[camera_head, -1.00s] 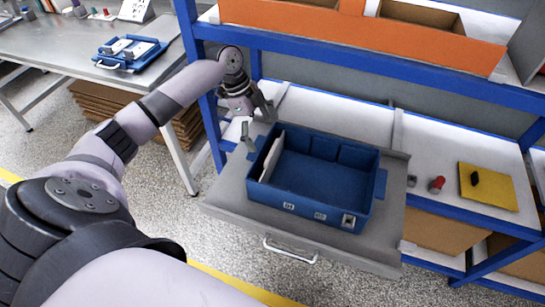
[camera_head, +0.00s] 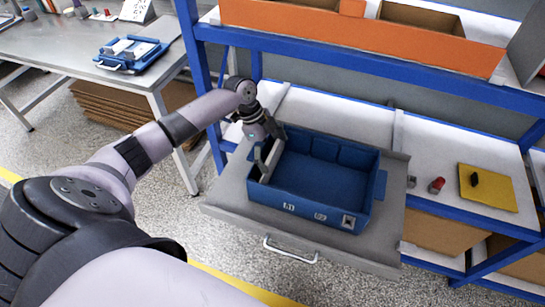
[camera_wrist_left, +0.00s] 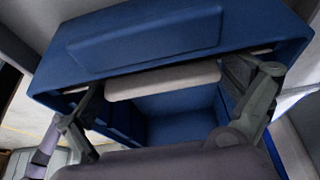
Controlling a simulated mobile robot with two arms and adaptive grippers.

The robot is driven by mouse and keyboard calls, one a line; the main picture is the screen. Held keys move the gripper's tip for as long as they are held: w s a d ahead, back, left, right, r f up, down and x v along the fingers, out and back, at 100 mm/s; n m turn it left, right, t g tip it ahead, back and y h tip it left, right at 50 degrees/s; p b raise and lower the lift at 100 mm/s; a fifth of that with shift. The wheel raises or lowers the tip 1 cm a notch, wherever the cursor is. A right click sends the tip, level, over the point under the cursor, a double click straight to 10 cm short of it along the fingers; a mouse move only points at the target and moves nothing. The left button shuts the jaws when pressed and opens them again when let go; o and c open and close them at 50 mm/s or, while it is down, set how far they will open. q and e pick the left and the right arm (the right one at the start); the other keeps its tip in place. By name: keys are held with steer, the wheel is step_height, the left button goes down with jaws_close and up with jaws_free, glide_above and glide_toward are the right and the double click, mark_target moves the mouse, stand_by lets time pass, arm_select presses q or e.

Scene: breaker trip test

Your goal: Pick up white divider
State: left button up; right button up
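The white divider (camera_wrist_left: 163,80) stands in the left part of the blue bin (camera_head: 318,212). In the head view my gripper mostly hides it. My left gripper (camera_head: 267,153) is at the bin's left end, low over the divider. In the left wrist view its two fingers (camera_wrist_left: 165,88) are spread wide, one on each side of the divider, with gaps between them and its ends. The blue bin (camera_wrist_left: 175,28) fills much of that view. My right gripper is not in view.
The bin sits on a grey pulled-out shelf (camera_head: 225,205) with a front handle (camera_head: 290,252). Blue rack posts (camera_head: 203,85) stand close to my left arm. A red button (camera_head: 436,185) and a yellow plate (camera_head: 490,188) lie to the right.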

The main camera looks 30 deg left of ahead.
arm_select(q)
steer(key=c, duration=0.8)
steer(key=shift+o, duration=0.2)
step_height(320, 180, up, 19)
steer(key=shift+c, duration=0.2)
steer(key=w+d+f+p, duration=0.2)
steer(key=d+p, duration=0.6)
steer(key=p, duration=0.5)
steer(key=shift+d+f+p, duration=0.35)
steer(key=shift+d, duration=0.05)
steer(key=shift+w, duration=0.1)
